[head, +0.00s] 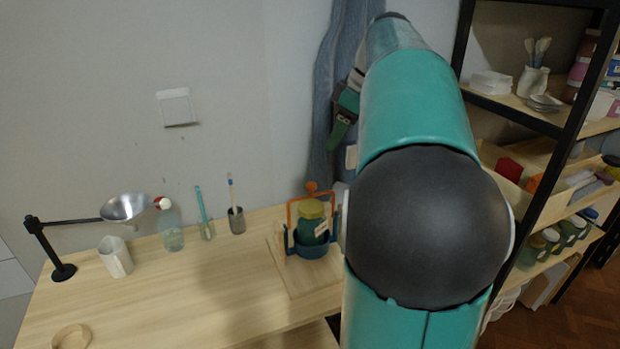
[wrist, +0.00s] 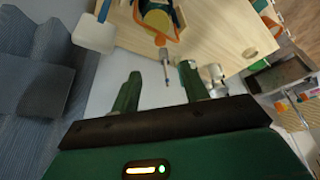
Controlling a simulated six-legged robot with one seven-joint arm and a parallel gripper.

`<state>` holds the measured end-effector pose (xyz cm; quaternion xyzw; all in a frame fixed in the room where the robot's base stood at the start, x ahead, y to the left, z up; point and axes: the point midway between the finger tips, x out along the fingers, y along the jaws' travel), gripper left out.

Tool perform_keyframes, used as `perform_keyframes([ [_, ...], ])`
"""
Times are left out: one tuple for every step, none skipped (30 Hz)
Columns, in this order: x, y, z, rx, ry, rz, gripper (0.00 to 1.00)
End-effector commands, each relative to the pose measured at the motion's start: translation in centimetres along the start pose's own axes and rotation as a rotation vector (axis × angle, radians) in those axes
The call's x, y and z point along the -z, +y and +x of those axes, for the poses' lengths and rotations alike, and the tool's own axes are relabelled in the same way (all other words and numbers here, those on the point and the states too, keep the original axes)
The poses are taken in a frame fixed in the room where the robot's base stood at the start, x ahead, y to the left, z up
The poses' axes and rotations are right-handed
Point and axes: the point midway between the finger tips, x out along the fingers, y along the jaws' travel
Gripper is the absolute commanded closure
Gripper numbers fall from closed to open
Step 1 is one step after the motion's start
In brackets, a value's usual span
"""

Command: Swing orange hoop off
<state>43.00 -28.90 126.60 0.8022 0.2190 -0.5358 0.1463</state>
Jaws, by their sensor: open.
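The orange hoop (head: 290,213) stands upright in the head view, arched over a green jar (head: 312,230) with a yellow lid. An orange knob (head: 311,187) tops it. The jar sits in a blue holder (head: 313,250) on a wooden board. In the wrist view the hoop (wrist: 178,36) shows at the top, around the jar lid (wrist: 157,19). My gripper (wrist: 160,82) is open and empty, its fingers pointing toward the hoop but apart from it. In the head view, part of my gripper (head: 343,118) shows above the table, partly hidden by my arm.
The board (head: 300,280) lies on the wooden table. Left of it stand a brush cup (head: 237,222), a clear bottle (head: 171,232), a white cup (head: 116,258) and a funnel on a black stand (head: 58,270). A loaded shelf (head: 540,115) stands at right. The table's front middle is clear.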

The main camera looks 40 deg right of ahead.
Motion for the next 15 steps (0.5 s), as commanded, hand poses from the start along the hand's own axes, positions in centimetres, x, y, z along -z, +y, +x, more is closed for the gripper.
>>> perform_keyframes([
  [0.0,0.0,0.4,0.001,0.000,-0.001,0.55],
  [0.1,-0.1,0.6,0.002,0.000,-0.001,0.55],
  [0.0,-0.1,1.1,0.003,0.000,-0.001,0.55],
  [0.0,-0.1,1.6,0.003,0.000,0.000,0.55],
  [0.0,-0.1,2.0,0.003,0.000,0.000,0.55],
  [0.0,-0.1,2.7,0.004,-0.001,0.000,0.55],
  [0.0,-0.1,3.3,0.003,-0.001,0.000,0.55],
  [0.0,-0.1,3.9,0.004,-0.001,0.001,0.55],
  [0.0,-0.1,4.7,0.003,-0.001,0.001,0.55],
  [0.1,-0.2,5.3,0.004,-0.001,0.000,0.55],
  [0.0,-0.2,5.9,0.003,-0.001,0.001,0.55],
  [0.0,-0.1,6.7,0.004,-0.002,0.001,0.55],
  [0.0,-0.1,7.3,0.003,-0.002,0.002,0.55],
  [0.0,-0.1,7.9,0.004,-0.002,0.002,0.55],
  [0.0,-0.1,8.7,0.003,-0.002,0.002,0.55],
])
